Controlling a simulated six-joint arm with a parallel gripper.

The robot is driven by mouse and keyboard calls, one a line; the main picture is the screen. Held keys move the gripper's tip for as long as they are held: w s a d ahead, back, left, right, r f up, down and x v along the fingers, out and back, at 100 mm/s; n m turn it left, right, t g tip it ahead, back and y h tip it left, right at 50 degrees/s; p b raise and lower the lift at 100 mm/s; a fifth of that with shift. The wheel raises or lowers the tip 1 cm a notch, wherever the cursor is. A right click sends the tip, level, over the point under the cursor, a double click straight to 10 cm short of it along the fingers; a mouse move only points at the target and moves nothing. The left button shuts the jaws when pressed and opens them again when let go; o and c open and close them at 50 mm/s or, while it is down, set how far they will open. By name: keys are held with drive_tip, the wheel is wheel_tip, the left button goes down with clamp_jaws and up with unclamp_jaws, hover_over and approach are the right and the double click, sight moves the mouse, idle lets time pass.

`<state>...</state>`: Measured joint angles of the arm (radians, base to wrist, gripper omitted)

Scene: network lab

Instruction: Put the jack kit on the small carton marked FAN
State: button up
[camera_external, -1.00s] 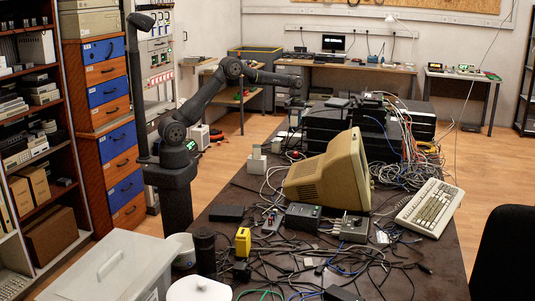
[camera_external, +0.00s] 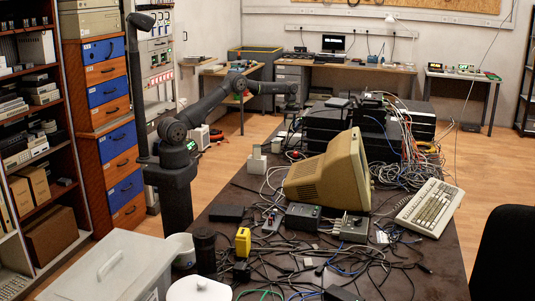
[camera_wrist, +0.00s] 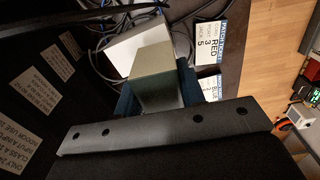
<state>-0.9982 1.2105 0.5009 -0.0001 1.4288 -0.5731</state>
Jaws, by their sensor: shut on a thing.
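My gripper (camera_wrist: 156,92) is shut on a grey-beige box-shaped thing, which I take to be the jack kit (camera_wrist: 155,70). The dark fingers are on its left and right sides. Whether the two touch is unclear.
Black equipment (camera_wrist: 50,70) with paper labels fills the left. Cables run at the top. Small pale boxes (camera_external: 257,161) stand on the table left of the black stack (camera_external: 335,130).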

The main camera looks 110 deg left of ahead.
sight(290, 128)
drive_tip(key=shift+f, duration=1.85)
drive_tip(key=shift+f, duration=0.1)
drive_tip(key=o, duration=1)
drive_tip(key=shift+o, duration=0.2)
wheel_tip(290, 128, up, 12)
drive_tip(key=shift+r, duration=0.1)
drive_tip(key=shift+f, duration=4.15)
